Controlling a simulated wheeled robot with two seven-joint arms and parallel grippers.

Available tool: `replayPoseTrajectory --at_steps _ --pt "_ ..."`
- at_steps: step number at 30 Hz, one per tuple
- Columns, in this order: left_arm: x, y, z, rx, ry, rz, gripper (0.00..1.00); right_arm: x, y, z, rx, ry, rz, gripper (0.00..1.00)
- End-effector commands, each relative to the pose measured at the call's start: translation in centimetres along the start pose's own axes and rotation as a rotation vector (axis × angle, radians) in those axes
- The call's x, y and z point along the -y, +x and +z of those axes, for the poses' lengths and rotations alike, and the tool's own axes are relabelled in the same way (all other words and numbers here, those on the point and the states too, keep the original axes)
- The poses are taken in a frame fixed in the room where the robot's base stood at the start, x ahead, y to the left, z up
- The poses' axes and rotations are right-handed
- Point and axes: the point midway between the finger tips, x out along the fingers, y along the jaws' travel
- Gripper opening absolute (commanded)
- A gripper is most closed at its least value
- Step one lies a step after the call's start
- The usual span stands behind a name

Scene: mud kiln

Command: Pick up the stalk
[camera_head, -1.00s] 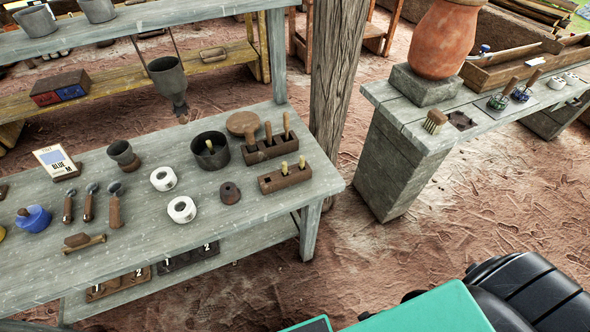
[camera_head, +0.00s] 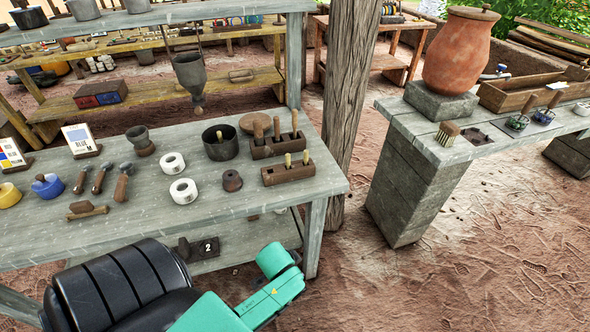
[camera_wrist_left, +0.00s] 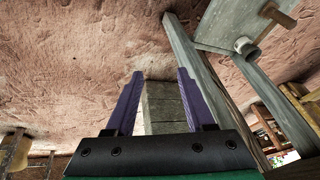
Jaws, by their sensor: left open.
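No object is clearly identifiable as the stalk. Light sticks stand in the lower wooden block (camera_head: 289,175) on the grey workbench in the head view, and a short pale stick (camera_head: 220,136) shows in the dark pot (camera_head: 221,150). I cannot tell whether any of these is the stalk. My left gripper (camera_wrist_left: 160,74) shows in the left wrist view with its two purple fingers apart and nothing between them; a grey block lies beyond them. In the head view my teal and black arm is in front of the bench, with its fingers out of sight. My right gripper is not in view.
The workbench (camera_head: 225,205) also holds white rolls (camera_head: 183,191), a blue pot (camera_head: 47,187) and small tools. A wooden post (camera_head: 350,85) stands behind its right end. Right of it, a stone bench (camera_head: 410,190) carries a clay jar (camera_head: 458,50) and a brush (camera_head: 447,134). Bare ground lies between.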

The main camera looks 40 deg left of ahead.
Motion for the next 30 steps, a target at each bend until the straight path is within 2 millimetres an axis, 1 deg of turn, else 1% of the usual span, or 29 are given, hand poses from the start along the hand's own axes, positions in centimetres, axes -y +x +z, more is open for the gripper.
replayPoseTrajectory --at_steps 1,3,8,9,11,12,14,15,17,18,20,21,23,24,26,27,28,29,30 --pt "0.3 -0.9 -0.9 -0.021 -0.001 -0.008 0.54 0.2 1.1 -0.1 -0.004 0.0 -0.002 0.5" --pt "0.7 -2.9 -2.3 -0.044 -0.002 -0.019 0.54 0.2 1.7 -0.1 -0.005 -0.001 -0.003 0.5" --pt "1.8 -7.5 -4.9 -0.111 -0.001 -0.055 0.54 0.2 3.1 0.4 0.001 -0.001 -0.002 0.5" --pt "2.6 -9.0 -6.4 -0.164 0.013 -0.088 0.54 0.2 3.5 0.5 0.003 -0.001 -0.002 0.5" --pt "4.2 -10.9 -9.6 -0.267 0.052 -0.158 0.54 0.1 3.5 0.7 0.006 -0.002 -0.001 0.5" --pt "5.1 -12.0 -11.7 -0.34 0.083 -0.205 0.54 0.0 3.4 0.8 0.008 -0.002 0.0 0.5" --pt "6.4 -13.7 -15.1 -0.453 0.138 -0.278 0.54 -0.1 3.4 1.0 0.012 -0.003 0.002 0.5" --pt "7.1 -15.0 -17.2 -0.53 0.18 -0.326 0.54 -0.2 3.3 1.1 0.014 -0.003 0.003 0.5" --pt "7.9 -17.2 -20.6 -0.652 0.254 -0.403 0.54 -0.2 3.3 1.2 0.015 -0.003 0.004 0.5" --pt "8.2 -19.0 -22.8 -0.738 0.311 -0.456 0.54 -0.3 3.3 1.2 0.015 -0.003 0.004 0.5" --pt "8.3 -22.0 -26.0 -0.869 0.411 -0.536 0.54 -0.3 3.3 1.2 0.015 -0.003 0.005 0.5" --pt "8.0 -24.1 -28.1 -0.96 0.49 -0.591 0.54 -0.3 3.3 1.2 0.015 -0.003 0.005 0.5" --pt "7.0 -27.7 -30.9 -1.1 0.632 -0.677 0.54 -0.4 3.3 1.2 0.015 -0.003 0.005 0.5" --pt "5.9 -30.2 -32.6 -1.196 0.749 -0.735 0.54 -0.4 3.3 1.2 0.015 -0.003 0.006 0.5" --pt "3.5 -33.8 -34.6 -1.336 0.972 -0.824 0.54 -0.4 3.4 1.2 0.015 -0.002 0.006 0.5" --pt "1.4 -35.7 -35.4 -1.418 1.161 -0.88 0.54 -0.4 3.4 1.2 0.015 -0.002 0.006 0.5" --pt "-0.3 -36.6 -35.7 -1.465 1.326 -0.915 0.54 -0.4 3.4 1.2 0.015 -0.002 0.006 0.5" --pt "-1.8 -37.1 -35.7 -1.493 1.507 -0.941 0.54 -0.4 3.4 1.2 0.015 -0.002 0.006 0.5" --pt "-3.2 -36.8 -35.2 -1.494 1.767 -0.955 0.54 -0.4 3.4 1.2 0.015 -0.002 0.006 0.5"
